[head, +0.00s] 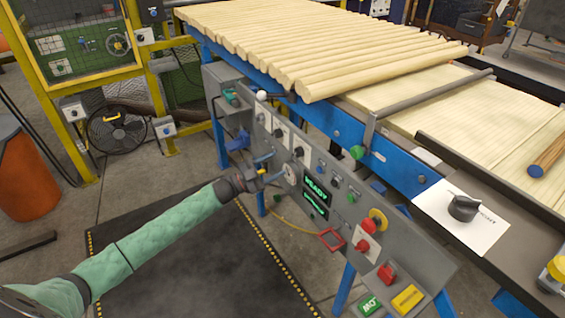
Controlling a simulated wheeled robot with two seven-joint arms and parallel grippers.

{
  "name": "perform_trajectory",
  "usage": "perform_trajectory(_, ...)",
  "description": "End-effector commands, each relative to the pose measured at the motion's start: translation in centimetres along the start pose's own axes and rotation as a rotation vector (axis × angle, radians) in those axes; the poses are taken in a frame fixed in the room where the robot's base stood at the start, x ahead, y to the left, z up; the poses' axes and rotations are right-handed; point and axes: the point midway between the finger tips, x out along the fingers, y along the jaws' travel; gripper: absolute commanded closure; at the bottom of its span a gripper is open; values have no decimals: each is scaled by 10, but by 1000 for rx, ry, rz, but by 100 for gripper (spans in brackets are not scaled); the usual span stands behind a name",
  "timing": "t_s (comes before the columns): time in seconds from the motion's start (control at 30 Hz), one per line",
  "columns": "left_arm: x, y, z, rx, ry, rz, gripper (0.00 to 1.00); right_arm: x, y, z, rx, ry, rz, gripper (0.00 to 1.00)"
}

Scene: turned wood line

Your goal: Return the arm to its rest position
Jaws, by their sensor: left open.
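My left arm reaches in from the lower left in a green sleeve. My left gripper (270,168) is open at the left part of the grey control panel (335,172), close to a round pale dial (290,174). I cannot tell whether it touches the panel. No object shows between its fingers. My right gripper is not in view.
The panel carries a lit display (316,192), a red button (369,226) and several knobs. Behind it, a blue-framed line holds round wooden poles (310,45). A black floor mat (190,265) lies clear below. An orange bin (25,175) and fan (117,126) stand left.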

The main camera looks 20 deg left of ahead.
Motion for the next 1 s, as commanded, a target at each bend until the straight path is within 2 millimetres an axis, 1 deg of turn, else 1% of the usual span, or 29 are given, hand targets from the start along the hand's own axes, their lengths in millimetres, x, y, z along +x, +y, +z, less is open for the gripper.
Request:
perform_trajectory(0.03,-4,0,0,0,0,0,46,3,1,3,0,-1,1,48)
perform_trajectory(0.17,-9,0,0,0,0,0,46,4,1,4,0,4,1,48)
perform_trajectory(0.67,-9,0,0,11,0,0,46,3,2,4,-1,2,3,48)
perform_trajectory(0.77,-9,-4,8,35,-42,-17,46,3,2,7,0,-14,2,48)
perform_trajectory(0.83,-10,-8,19,53,-101,-39,46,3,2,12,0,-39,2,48)
perform_trajectory(1.0,-18,-25,56,96,-319,-120,46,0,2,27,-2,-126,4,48)
